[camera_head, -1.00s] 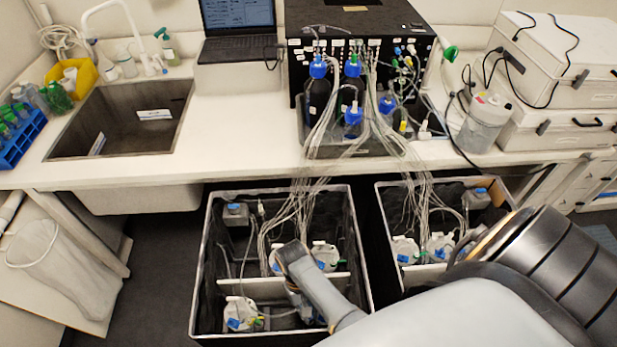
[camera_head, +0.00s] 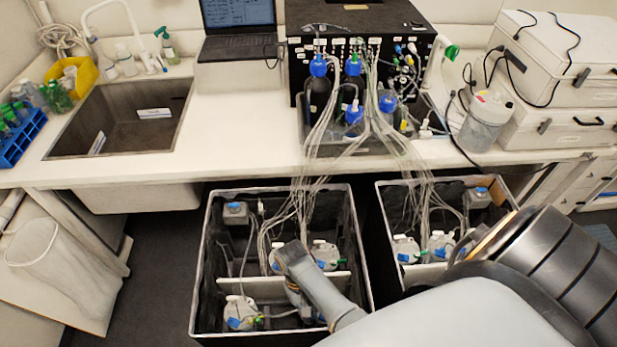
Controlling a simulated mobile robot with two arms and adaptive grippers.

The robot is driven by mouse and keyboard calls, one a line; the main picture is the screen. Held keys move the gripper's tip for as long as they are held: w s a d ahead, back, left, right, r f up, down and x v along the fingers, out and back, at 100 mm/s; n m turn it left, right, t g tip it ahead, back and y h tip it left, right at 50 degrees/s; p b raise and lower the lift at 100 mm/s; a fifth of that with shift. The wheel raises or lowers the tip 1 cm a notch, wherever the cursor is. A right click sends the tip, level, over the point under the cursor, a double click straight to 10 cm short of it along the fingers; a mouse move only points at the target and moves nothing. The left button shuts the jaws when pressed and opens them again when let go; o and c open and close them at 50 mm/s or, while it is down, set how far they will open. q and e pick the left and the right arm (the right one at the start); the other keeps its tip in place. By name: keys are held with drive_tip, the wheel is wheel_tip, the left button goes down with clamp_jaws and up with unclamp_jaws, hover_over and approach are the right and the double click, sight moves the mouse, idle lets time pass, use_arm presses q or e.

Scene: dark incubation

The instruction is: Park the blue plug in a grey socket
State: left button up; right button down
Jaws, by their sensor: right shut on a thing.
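My right gripper (camera_head: 306,311) reaches down into the left black crate (camera_head: 362,262), near its front divider. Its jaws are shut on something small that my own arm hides. A thin tube runs from the front bottle towards it. I cannot make out the blue plug or a grey socket for certain. A white bottle (camera_head: 238,308) with a blue label and green and yellow fittings stands left of the gripper. Two more white bottles stand behind the divider. A grey block (camera_head: 235,219) with a blue top sits at the crate's back left. My left gripper is not in view.
A second black crate (camera_head: 389,190) stands to the right with white bottles and a grey block. Bundled tubes hang from the black instrument (camera_head: 300,22) on the bench into both crates. The sink (camera_head: 120,125) is at left, a waste bin (camera_head: 60,275) below it.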

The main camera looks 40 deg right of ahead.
drive_tip(key=shift+f, duration=0.5)
drive_tip(key=c, duration=1.3)
unclamp_jaws()
